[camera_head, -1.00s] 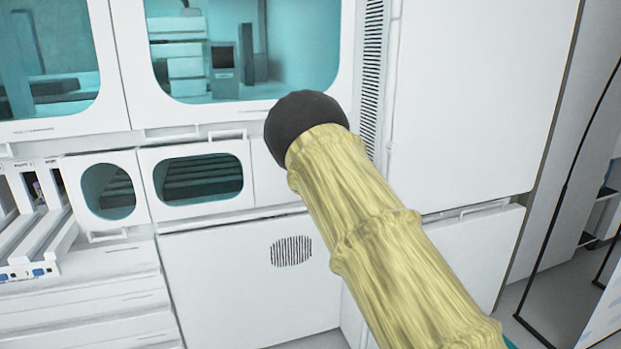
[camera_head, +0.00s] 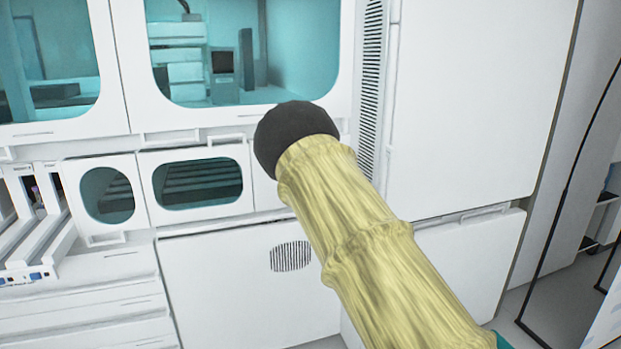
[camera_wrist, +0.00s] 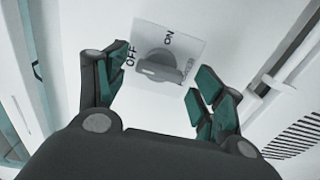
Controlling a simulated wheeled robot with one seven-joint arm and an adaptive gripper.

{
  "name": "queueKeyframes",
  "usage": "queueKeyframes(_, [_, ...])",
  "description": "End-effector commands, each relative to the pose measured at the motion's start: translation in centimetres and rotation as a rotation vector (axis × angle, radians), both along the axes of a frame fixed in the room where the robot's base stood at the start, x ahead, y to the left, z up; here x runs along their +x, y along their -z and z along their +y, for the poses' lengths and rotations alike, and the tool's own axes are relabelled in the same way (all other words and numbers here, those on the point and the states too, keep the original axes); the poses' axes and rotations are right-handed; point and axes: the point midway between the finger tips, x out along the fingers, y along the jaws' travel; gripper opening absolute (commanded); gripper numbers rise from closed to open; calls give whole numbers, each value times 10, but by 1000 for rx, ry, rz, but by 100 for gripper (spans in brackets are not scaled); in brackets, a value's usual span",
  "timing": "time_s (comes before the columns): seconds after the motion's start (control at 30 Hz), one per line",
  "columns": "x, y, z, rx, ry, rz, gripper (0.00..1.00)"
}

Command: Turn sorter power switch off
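In the wrist view, a pale square switch plate (camera_wrist: 196,45) is on a white panel. It carries the labels OFF, ON and what looks like POWER. A dark grey rotary knob (camera_wrist: 157,62) with a raised grip bar sits in its middle. I cannot tell for sure which label the knob points at. My gripper (camera_wrist: 164,60) is open, its teal-padded fingers to the left and right of the knob. A gap shows on both sides. In the head view my arm, with a yellowish sleeve and dark rounded joint, hides the gripper and switch.
A white cabinet with a large teal window (camera_head: 200,95) and a small lower window (camera_head: 198,182) stands ahead. A slotted vent (camera_head: 370,80) and a tall white panel (camera_head: 470,100) are to the right. A white rack (camera_head: 35,240) is at left. A handle bar (camera_wrist: 290,65) runs right of the gripper.

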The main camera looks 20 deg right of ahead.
Motion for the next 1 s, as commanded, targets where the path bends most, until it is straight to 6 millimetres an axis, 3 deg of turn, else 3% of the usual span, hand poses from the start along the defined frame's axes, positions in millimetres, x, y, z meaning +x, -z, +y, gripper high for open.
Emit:
queueKeyframes(0.37, [-8,-1,0,0,0,0,68])
queueKeyframes(1.0, [-106,0,-4,0,0,0,68])
